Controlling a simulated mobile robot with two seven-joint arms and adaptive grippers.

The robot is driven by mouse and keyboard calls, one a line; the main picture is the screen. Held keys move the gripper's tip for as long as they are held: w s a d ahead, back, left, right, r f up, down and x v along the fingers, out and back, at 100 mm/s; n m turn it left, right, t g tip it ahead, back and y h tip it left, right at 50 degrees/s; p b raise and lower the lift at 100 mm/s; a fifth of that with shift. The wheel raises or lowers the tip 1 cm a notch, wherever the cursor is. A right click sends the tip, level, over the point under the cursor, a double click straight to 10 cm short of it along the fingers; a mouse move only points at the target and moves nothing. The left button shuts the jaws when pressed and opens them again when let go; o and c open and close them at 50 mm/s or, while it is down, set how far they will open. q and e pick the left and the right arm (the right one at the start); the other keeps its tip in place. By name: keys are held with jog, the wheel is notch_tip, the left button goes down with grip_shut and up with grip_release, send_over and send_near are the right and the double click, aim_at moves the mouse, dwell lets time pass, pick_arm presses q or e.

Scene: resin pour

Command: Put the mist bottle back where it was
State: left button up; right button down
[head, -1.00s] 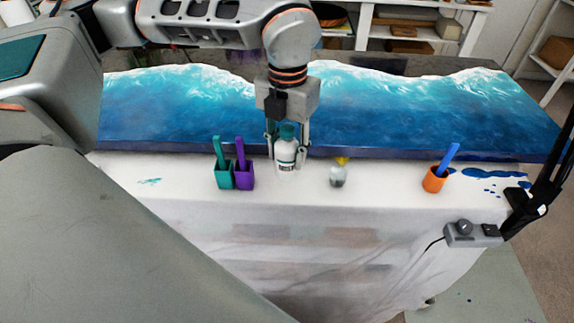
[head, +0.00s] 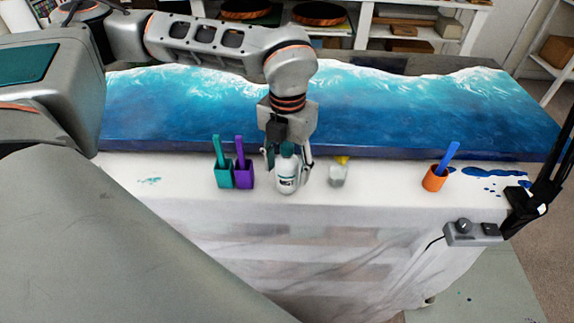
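The mist bottle (head: 287,182), white with a teal top and a dark label, is upright over the front part of the white-covered table (head: 390,190). My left gripper (head: 288,163) comes down from above, with its fingers on both sides of the bottle's upper part, and is shut on it. The fingers partly hide the teal top. I cannot tell whether the bottle's base touches the table. My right gripper is not in view.
Teal (head: 223,176) and purple (head: 243,176) holders stand close left of the bottle. A small clear bottle with a yellow top (head: 338,176) stands close right. An orange cup (head: 434,180) is farther right. The blue wave panel (head: 420,115) lies behind.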

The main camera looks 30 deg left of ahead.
pick_arm(q)
jog(key=shift+r, duration=0.15)
jog(key=shift+r, duration=0.25)
notch_tip(320, 180, up, 12)
jog(key=shift+f, duration=0.2)
dwell(0.7)
